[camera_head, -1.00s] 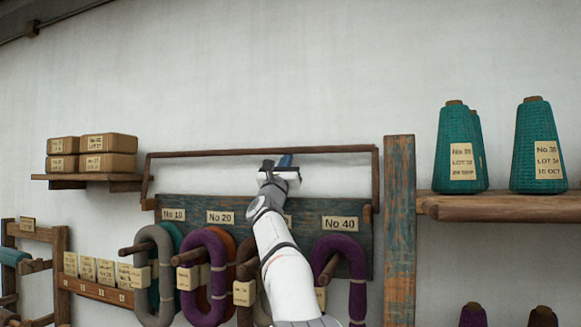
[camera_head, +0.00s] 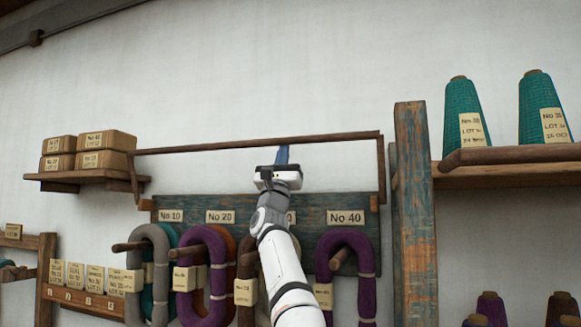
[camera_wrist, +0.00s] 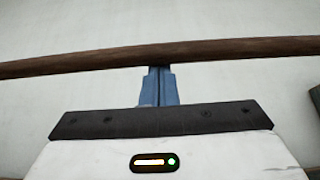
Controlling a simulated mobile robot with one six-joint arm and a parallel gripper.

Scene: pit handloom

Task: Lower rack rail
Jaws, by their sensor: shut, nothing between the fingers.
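The rack rail (camera_head: 210,145) is a thin dark wooden bar with a side arm at each end. It stands raised above the blue-green rack board (camera_head: 190,202), against the white wall. In the wrist view the rail (camera_wrist: 240,49) crosses the picture just beyond my fingertips. My gripper (camera_head: 282,154) is at the middle of the rail. Its blue fingers (camera_wrist: 158,85) are shut together with nothing between them, and their tips reach the bar's lower edge in the picture. Whether they touch the bar I cannot tell. My arm hides part of the board and a label.
Boxes (camera_head: 106,140) sit on a shelf at left. The wall above is clear.

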